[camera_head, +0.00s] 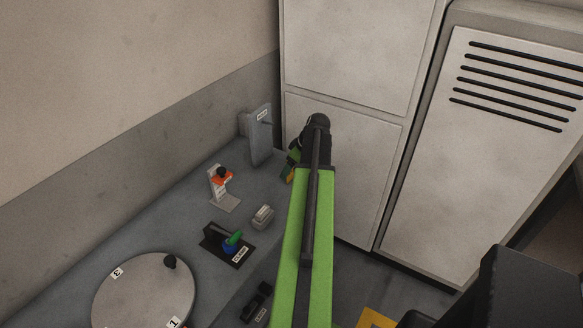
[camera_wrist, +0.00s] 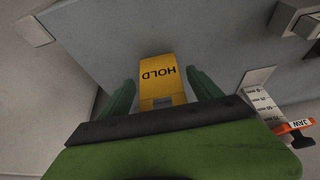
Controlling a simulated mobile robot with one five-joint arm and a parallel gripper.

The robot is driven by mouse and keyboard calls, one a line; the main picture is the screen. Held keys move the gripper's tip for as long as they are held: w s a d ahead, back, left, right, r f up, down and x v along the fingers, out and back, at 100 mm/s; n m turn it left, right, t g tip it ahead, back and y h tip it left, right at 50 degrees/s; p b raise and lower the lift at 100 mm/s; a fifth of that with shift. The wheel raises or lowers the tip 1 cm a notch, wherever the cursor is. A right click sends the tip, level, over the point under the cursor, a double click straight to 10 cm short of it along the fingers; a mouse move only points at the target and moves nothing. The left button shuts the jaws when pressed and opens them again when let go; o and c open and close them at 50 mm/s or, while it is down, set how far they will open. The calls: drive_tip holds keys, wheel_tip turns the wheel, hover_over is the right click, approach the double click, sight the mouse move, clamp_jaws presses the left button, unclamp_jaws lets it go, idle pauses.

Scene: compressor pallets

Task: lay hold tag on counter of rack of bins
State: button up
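The yellow hold tag (camera_wrist: 158,78), with HOLD in dark letters, lies between my gripper's two green fingers in the wrist view. My gripper (camera_wrist: 160,76) is open, with a narrow gap on each side of the tag. The tag appears to rest on or just above the grey counter (camera_wrist: 105,42); I cannot tell if they touch. In the head view, the tag (camera_head: 288,174) shows as a small yellow patch beside my gripper (camera_head: 292,160), near the far end of the counter (camera_head: 180,220). I cannot make out a rack of bins.
A grey labelled upright (camera_head: 260,137) stands at the back. A round numbered disc (camera_head: 145,290) is in front. Pale cabinets (camera_head: 345,160) border the right side.

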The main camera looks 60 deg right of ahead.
drive_tip(key=shift+r, duration=0.1)
drive_tip(key=shift+r+p, duration=0.25)
drive_tip(key=shift+p, duration=0.15)
drive_tip(key=p+v, duration=1)
drive_tip(key=v, duration=0.1)
drive_tip(key=shift+s+r, duration=0.25)
